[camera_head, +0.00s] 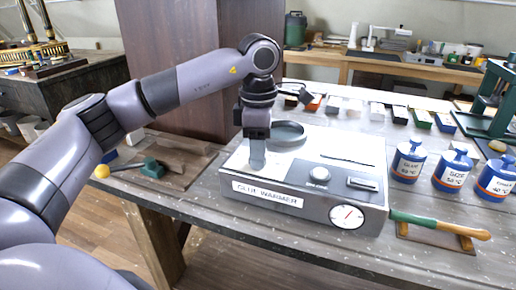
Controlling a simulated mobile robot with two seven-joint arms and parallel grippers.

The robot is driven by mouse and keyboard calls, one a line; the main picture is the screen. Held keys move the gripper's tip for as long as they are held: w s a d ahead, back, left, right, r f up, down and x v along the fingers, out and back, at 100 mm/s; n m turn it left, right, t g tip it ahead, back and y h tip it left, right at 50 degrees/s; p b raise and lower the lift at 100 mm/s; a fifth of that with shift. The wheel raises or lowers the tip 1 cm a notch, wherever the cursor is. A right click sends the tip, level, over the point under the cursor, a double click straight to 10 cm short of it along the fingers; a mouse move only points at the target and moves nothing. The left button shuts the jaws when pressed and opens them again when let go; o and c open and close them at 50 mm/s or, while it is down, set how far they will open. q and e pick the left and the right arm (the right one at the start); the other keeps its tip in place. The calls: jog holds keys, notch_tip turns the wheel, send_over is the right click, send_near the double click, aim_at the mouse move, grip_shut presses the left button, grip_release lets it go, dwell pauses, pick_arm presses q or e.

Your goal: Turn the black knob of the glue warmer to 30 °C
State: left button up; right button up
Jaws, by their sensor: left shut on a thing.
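The glue warmer (295,213) is a pale metal box with a "GLUE WARMER" label on its front, standing on the bench. My left gripper (257,163) points straight down at the left part of its top. Its fingers are shut on what seems to be the black knob, which they hide; the knob's setting cannot be read. A white round dial (347,217) with a red needle is on the front right. My right gripper is out of view.
Several blue labelled pots (408,161) stand right of the warmer. A green-and-wood-handled tool (440,224) lies in front of them. A dark round opening (288,131) is behind my gripper.

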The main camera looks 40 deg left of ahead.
pick_arm(q)
jog(key=n, duration=0.6)
jog(key=shift+p, duration=0.4)
jog(key=n, duration=0.6)
jog(key=shift+w+r+n+p, duration=0.1)
jog(key=shift+n+p, duration=0.3)
jog(key=shift+a, duration=0.1)
jog(key=o, duration=1)
jog(key=shift+o, duration=0.2)
notch_tip(320, 180, up, 5)
jog(key=shift+r, duration=1.05)
